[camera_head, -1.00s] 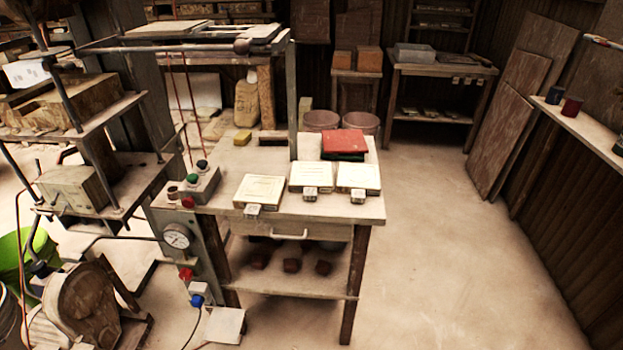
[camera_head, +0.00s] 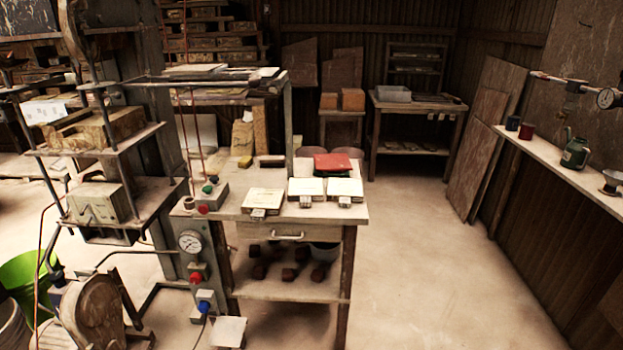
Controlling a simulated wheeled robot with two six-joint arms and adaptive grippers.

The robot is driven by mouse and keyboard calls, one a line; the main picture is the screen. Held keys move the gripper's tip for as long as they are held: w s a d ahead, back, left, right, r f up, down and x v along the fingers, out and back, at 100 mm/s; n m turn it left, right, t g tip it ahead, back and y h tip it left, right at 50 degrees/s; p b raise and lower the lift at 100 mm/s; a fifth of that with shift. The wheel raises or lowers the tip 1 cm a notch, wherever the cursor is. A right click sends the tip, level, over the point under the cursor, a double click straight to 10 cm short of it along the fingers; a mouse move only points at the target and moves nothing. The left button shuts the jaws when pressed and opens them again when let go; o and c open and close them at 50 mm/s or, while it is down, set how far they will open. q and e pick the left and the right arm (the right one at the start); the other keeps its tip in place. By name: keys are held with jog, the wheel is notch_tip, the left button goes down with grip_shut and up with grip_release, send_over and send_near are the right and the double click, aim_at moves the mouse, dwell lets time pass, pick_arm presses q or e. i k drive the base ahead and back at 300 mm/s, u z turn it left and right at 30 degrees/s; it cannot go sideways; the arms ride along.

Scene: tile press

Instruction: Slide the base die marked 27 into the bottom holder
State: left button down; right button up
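Three pale square dies with small tags at their front edges lie on the wooden table (camera_head: 225,212): a left die (camera_head: 263,199), a middle die (camera_head: 306,187) and a right die (camera_head: 345,188). Their markings are too small to read, so I cannot tell which one is 27. The tile press (camera_head: 105,130) stands at the left, with a block on its upper shelf and a metal box-like block (camera_head: 98,203) on its lower shelf. I cannot make out which part is the bottom holder. Neither of my grippers is in view.
A control box with buttons (camera_head: 208,195) sits at the table's left edge, above a pressure gauge (camera_head: 190,242). Red and green tiles (camera_head: 333,162) lie behind the dies. A wall shelf (camera_head: 560,167) runs along the right. The floor (camera_head: 430,270) right of the table is clear.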

aim_at(305, 191)
jog(key=z, duration=0.5)
jog(key=i, duration=1)
jog(key=z, duration=0.2)
